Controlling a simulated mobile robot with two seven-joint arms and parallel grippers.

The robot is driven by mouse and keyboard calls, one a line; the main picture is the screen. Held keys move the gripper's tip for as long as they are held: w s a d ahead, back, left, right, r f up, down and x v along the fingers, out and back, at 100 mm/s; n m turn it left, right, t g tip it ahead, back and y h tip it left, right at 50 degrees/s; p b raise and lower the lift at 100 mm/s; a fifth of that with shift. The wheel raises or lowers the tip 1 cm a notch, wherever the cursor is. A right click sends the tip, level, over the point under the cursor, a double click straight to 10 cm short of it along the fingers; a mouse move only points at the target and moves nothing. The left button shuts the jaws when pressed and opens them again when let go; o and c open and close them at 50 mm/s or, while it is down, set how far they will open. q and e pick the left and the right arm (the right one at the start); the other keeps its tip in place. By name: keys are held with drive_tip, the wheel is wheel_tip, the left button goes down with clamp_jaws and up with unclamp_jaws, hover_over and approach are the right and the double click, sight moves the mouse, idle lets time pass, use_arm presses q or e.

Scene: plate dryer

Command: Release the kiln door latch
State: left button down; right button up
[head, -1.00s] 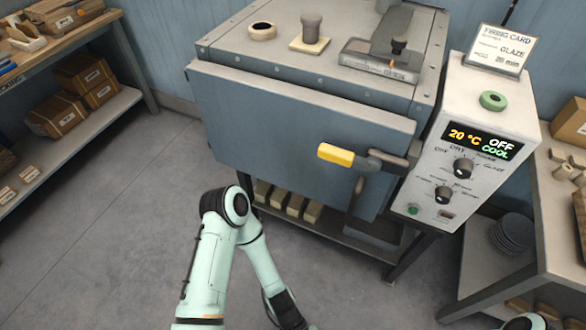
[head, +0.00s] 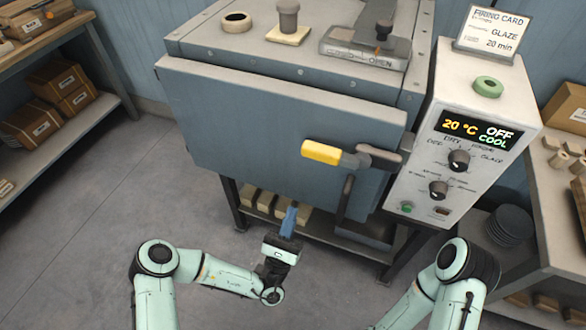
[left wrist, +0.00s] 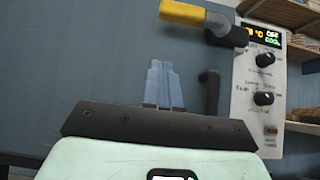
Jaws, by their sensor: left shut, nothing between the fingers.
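The kiln door (head: 270,125) is blue-grey and looks shut on the front of the kiln. Its latch has a yellow grip (head: 321,152) on a dark lever and lies about level across the door's right part. In the left wrist view the yellow grip (left wrist: 182,13) is at the top, above the fingers. My left gripper (head: 289,221) is in front of the door's lower edge, below the latch and apart from it. Its blue fingers (left wrist: 164,86) are shut and empty. My right arm shows at the lower right, but its gripper is out of view.
The control box (head: 462,140) right of the door reads 20 °C, OFF, COOL. A dark vertical handle (head: 346,198) hangs below the latch. Shelves with boxes stand at left, and a table (head: 555,225) at right. The floor (head: 95,230) in front is clear.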

use_arm(q)
drive_tip(key=s+r+p+x, duration=0.1)
drive_tip(key=s+r+x, duration=0.1)
drive_tip(key=x, duration=1)
drive_tip(key=shift+w+a+r, duration=0.2)
drive_tip(key=shift+w+r, duration=0.1)
drive_tip(key=shift+r, duration=0.05)
